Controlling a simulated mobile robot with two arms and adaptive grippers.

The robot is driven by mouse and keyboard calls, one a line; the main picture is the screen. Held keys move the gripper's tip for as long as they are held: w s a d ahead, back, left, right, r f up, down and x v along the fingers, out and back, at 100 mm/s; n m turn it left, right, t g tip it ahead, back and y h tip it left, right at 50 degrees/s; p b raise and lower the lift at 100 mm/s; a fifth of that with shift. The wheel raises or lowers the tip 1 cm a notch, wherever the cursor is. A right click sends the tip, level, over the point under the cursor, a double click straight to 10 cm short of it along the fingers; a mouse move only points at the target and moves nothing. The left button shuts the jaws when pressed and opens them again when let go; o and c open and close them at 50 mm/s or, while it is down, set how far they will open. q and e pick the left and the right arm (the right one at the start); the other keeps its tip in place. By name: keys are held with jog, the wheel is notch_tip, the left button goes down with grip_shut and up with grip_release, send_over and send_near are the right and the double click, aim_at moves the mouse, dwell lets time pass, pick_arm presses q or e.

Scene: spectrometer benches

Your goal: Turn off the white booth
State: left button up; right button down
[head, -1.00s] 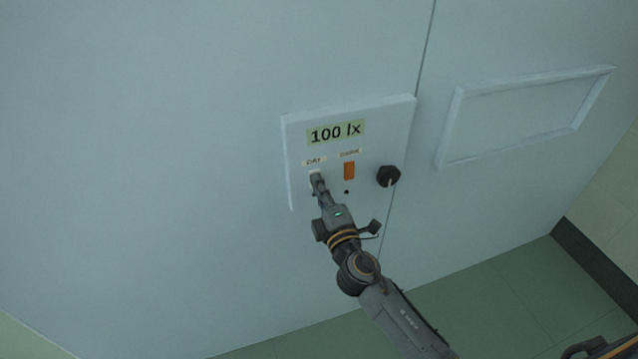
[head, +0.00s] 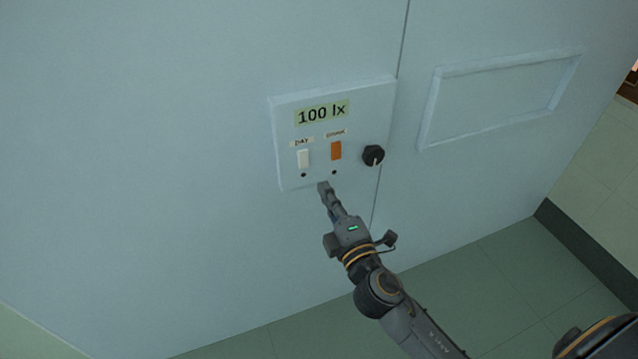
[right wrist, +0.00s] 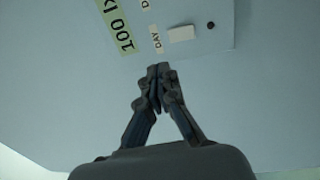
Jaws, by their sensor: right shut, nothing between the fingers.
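A pale control panel (head: 285,165) is on the white booth wall (head: 150,150). Its display (head: 321,112) reads "100 lx". Below it are a white rocker switch (head: 303,158) labelled DAY and an orange rocker switch (head: 336,150) whose label is blurred. A small dark dot sits under each switch. My right gripper (head: 324,186) is shut and empty, its tips near the panel's lower edge, below the switches. In the right wrist view the shut fingertips (right wrist: 158,70) show beside the panel, apart from the white switch (right wrist: 181,33). My left gripper is out of view.
A black knob (head: 373,155) is on the panel's right side. A seam runs down the wall just right of the panel. A raised rectangular frame (head: 428,125) is further right. The green tiled floor (head: 480,290) lies clear below.

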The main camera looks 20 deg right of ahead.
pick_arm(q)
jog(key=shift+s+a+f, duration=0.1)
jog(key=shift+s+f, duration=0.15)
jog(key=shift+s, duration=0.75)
pick_arm(e)
jog(key=shift+s+r, duration=0.15)
jog(key=shift+s, duration=0.85)
